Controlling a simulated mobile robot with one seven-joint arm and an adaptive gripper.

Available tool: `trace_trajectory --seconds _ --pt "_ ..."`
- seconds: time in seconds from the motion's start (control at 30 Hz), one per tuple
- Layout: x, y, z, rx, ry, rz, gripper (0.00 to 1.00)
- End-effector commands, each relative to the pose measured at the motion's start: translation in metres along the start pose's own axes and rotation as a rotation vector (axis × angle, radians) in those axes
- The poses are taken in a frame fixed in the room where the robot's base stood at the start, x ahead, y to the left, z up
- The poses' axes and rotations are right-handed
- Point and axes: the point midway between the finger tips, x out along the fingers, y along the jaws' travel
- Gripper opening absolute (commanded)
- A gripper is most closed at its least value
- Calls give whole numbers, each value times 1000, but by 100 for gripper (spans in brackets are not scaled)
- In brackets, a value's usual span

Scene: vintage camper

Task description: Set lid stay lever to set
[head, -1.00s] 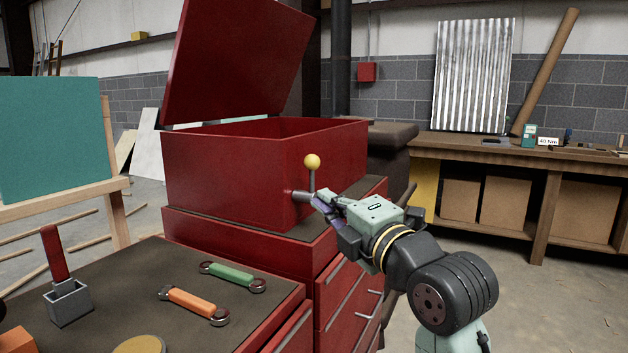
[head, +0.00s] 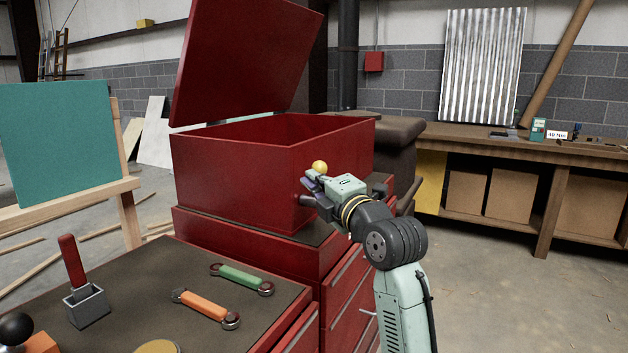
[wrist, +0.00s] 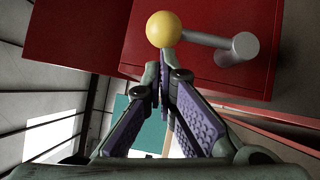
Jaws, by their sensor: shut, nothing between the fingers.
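The lid stay lever is a grey rod with a yellow ball knob (head: 319,167) on the side of the red chest (head: 235,165), whose lid (head: 245,60) stands open. In the head view my gripper (head: 309,184) hides the rod and pivot, and only the ball shows above it. The wrist view shows the ball (wrist: 163,29), the rod and the grey pivot cylinder (wrist: 237,48). My gripper (wrist: 160,80) is shut and empty, its fingertips close to the ball. I cannot tell whether they touch it.
A bench at front left holds a green-handled wrench (head: 241,278), an orange-handled wrench (head: 206,308) and a red-handled lever in a grey block (head: 88,305). A wooden workbench (head: 490,147) stands at the back right. Open floor lies at the right.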

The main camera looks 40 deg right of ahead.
Motion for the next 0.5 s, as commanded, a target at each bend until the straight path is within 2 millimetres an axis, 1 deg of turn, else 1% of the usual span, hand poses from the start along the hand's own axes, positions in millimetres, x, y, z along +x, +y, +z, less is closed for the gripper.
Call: trace_trajectory --seconds 0.3,0.5 --pt "0 1 0 2 0 -2 0" --pt "2 4 3 35 0 -24 0"
